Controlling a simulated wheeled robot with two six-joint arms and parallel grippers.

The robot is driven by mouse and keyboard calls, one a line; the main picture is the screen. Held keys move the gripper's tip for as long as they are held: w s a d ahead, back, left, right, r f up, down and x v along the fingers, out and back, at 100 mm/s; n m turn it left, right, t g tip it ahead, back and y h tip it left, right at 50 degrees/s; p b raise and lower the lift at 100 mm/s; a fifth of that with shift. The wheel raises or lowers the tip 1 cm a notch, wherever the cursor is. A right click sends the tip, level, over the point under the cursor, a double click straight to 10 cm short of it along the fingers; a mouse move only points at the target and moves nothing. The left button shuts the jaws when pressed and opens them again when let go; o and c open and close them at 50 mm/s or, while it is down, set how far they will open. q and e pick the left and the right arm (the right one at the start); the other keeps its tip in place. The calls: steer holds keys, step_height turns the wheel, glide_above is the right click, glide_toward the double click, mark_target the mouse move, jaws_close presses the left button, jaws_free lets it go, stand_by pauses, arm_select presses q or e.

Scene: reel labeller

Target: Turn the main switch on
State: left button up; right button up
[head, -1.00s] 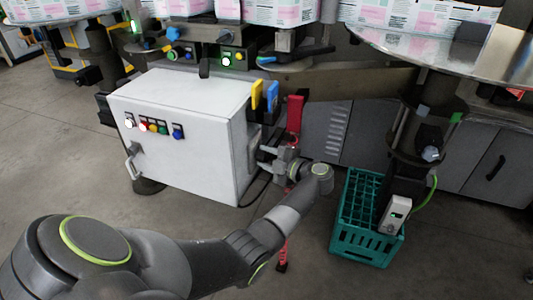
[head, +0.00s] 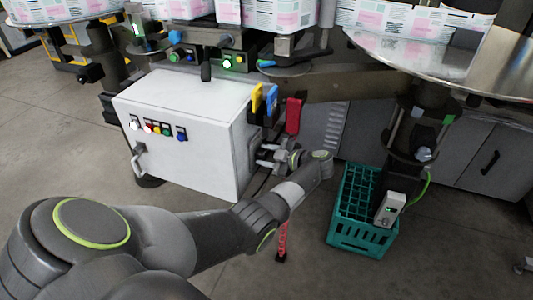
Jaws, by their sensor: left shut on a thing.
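The white control cabinet (head: 185,125) stands left of centre, with a row of coloured buttons on its front. My left gripper (head: 262,154) is at the cabinet's right side, its fingers pointing at that side face. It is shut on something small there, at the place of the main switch. The switch itself is hidden by the fingers and the steep angle, so its position cannot be read. My right gripper is not in view.
A yellow tag (head: 256,99) and a blue tag (head: 271,98) are just above my gripper, with a red part (head: 293,115) beside them. A green crate (head: 345,238) stands on the floor at right. A large round metal table (head: 430,60) overhangs at upper right.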

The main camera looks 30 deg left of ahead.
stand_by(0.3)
arm_select(q)
steer(key=o, duration=1)
steer(key=shift+b+v, duration=0.85)
steer(key=shift+v, duration=7.85)
steer(key=shift+w, duration=0.15)
